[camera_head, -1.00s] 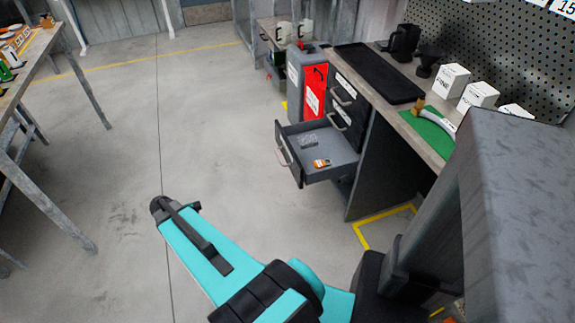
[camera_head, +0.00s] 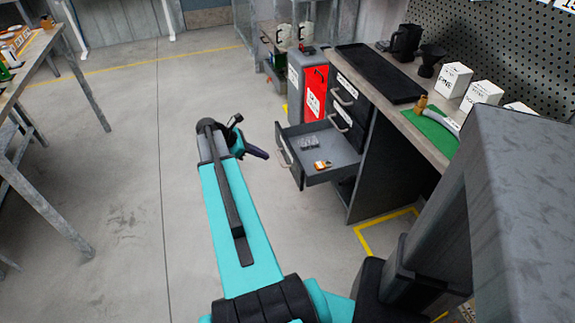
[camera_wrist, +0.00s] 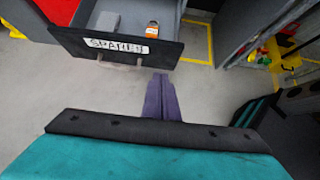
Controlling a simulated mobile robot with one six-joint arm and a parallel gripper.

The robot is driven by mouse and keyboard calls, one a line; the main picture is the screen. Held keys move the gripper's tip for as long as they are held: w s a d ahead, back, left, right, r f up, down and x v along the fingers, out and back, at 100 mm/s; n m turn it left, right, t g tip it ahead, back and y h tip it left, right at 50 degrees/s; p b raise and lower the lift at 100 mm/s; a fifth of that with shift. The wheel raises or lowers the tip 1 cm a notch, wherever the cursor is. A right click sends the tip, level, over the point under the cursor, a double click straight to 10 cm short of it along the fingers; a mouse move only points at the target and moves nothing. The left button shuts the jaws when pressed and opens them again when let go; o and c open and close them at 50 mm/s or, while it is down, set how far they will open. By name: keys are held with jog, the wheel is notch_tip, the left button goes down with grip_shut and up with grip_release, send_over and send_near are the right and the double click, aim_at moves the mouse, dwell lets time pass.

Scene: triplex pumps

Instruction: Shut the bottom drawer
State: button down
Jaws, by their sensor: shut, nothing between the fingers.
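The bottom drawer (camera_head: 319,172) is pulled out of the dark cabinet under the workbench, and holds a grey item (camera_head: 310,144) and an orange item (camera_head: 322,165). In the wrist view its dark front (camera_wrist: 120,47) carries a label reading "SPARES" and a handle (camera_wrist: 120,61). My gripper (camera_head: 262,154) is just left of the drawer front in the head view. In the wrist view my gripper's purple fingers (camera_wrist: 161,84) are shut and empty, pointing towards the front's lower right end. I cannot tell whether they touch it.
The upper drawers (camera_head: 350,120) are closed. Their workbench (camera_head: 400,105) carries a black mat, white boxes and a green mat. A red and grey cabinet (camera_head: 314,90) stands behind the open drawer. Another table (camera_head: 30,60) stands at the left. The floor between is clear.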

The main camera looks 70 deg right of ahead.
jog(key=shift+f, duration=0.1)
send_near(296, 164)
notch_tip(296, 164, down, 4)
jog(key=shift+s+d, duration=0.6)
jog(key=shift+s, duration=0.2)
jog(key=shift+s+d, duration=0.55)
jog(key=shift+s, duration=0.2)
